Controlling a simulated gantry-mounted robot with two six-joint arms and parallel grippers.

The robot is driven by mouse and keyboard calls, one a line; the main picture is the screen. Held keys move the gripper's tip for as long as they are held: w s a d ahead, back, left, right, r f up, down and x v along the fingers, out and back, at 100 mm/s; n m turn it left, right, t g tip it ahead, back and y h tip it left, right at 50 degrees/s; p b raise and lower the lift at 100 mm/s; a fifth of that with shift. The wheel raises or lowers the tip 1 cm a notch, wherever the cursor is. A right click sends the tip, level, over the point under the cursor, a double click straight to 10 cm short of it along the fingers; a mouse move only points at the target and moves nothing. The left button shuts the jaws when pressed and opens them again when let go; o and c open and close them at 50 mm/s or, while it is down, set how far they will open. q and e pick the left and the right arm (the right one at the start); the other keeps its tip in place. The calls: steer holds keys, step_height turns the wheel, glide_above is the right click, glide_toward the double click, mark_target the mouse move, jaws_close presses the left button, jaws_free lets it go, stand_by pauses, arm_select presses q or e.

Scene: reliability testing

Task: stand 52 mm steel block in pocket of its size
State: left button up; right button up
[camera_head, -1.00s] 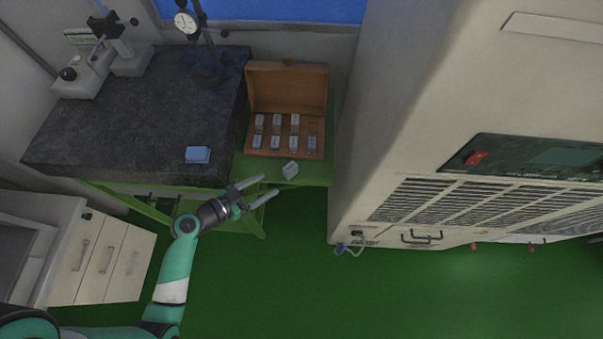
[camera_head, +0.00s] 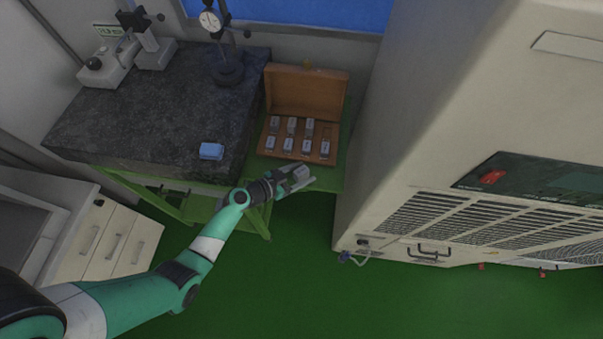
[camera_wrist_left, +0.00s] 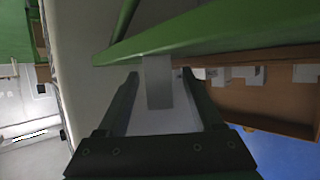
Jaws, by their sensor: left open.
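The loose steel block (camera_head: 301,172) is on the green ledge in front of the open wooden case (camera_head: 262,154). My left gripper (camera_head: 302,181) is open, its fingers reaching to either side of that block. In the left wrist view the grey block (camera_wrist_left: 158,82) shows between the two fingertips (camera_wrist_left: 158,76); whether they touch it I cannot tell. The case holds several steel blocks in two rows. The pocket at the back right (camera_head: 327,131) looks empty. My right gripper is not in view.
A dark granite plate (camera_head: 130,115) with a blue block (camera_head: 211,151) and a dial gauge stand (camera_head: 227,70) lies left of the case. A tall beige cabinet (camera_head: 400,130) stands close on the right. The case lid (camera_head: 305,92) stands open at the back.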

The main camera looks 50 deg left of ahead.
arm_select(q)
jaws_close()
stand_by(0.3)
steer(key=shift+r, duration=0.1)
stand_by(1.0)
